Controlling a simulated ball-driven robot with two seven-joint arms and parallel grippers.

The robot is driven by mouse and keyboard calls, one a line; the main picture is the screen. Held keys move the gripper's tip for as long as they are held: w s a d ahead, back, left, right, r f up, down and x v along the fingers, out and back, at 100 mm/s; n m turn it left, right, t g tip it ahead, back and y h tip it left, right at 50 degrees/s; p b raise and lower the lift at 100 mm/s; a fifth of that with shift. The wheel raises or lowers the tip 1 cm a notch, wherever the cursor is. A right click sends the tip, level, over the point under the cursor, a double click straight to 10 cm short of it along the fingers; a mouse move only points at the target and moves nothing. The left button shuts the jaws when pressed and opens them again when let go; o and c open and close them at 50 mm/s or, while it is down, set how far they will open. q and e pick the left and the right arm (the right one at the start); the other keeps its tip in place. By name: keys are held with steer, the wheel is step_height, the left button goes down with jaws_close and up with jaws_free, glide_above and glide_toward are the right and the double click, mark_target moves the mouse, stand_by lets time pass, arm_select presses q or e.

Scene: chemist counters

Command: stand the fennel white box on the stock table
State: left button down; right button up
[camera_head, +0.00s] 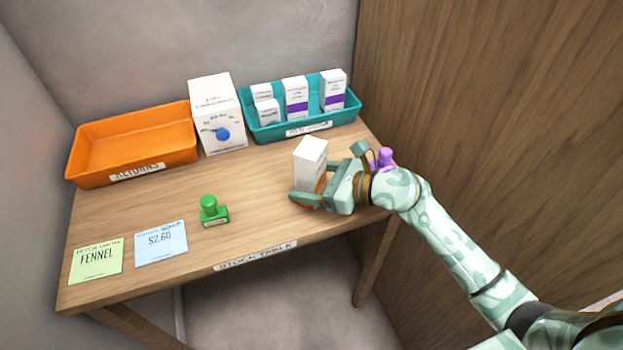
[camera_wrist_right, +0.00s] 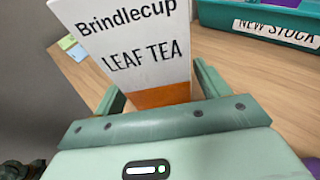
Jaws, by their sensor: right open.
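A white box (camera_head: 309,158) with an orange band stands upright at the right part of the stock table (camera_head: 262,205). In the right wrist view this box (camera_wrist_right: 130,45) reads "Brindlecup LEAF TEA"; the word fennel does not show on it. My right gripper (camera_head: 326,178) is open, with one finger on each side of the box's lower part. In the right wrist view the fingers look apart from its sides; contact is hard to tell. The gripper hides part of the box's base.
A green stamp (camera_head: 211,211), a FENNEL card (camera_head: 95,262) and a price card (camera_head: 160,244) lie left. A purple object (camera_head: 384,156) is by my wrist.

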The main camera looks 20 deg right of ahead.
mark_target(321, 181)
steer(key=shift+r, duration=0.15)
steer(key=shift+s+d+r+p, duration=0.15)
steer(key=shift+s+d+p, duration=0.05)
steer(key=shift+d+p, duration=0.1)
steer(key=p+v, duration=0.1)
steer(key=v, duration=0.5)
steer(key=shift+s+d, duration=0.2)
steer(key=shift+s, duration=0.1)
